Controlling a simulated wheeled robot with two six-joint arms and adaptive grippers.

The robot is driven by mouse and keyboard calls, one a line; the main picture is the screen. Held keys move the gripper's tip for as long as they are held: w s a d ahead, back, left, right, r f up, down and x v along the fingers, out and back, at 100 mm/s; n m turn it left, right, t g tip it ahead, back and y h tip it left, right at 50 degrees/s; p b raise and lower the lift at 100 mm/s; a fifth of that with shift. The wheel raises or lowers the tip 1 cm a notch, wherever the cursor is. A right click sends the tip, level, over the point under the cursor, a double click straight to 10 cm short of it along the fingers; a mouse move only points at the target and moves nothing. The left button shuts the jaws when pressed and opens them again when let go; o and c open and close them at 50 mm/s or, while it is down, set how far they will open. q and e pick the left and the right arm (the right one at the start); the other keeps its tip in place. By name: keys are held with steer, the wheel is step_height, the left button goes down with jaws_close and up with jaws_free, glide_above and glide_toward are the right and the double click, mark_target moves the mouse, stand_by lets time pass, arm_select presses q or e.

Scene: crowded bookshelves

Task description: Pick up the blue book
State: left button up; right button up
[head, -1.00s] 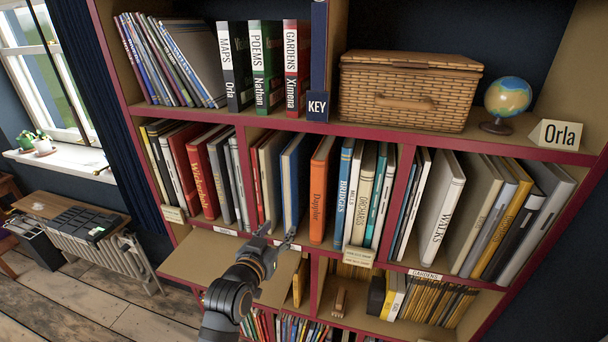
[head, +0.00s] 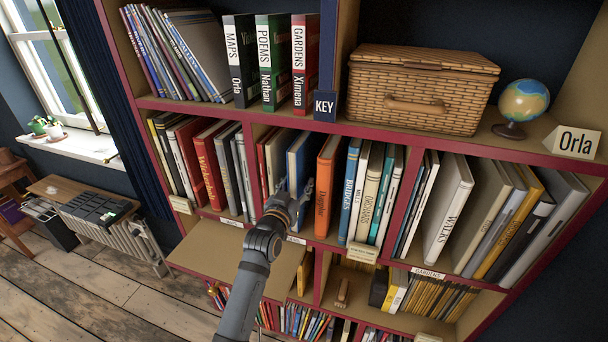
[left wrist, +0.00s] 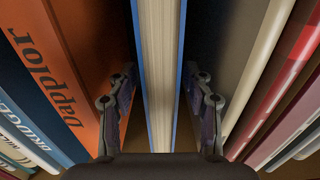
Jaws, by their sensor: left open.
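The blue book (head: 297,152) stands upright on the middle shelf, between a cream book (head: 277,150) and an orange book (head: 326,175). In the left wrist view the blue book (left wrist: 159,60) shows its pale page edges between two blue covers. My left gripper (head: 295,188) is open at the front of the blue book. In the left wrist view its fingers (left wrist: 160,100) stand one on each side of the book, with slim gaps to the covers. The finger on the left is close to the orange book (left wrist: 60,60). My right gripper is not in view.
Books stand closely packed along the middle shelf. A wicker basket (head: 420,88) and a globe (head: 524,102) stand on the shelf above. A bare wooden panel (head: 235,262) juts out below, left of my arm.

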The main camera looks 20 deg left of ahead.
arm_select(q)
steer(key=shift+w, duration=1.25)
steer(key=shift+w+f, duration=0.2)
steer(key=shift+w, duration=0.05)
steer(key=shift+s+r, duration=0.1)
steer(key=shift+s, duration=0.05)
steer(key=shift+c, duration=1.3)
jaws_close()
steer(key=shift+r, duration=0.15)
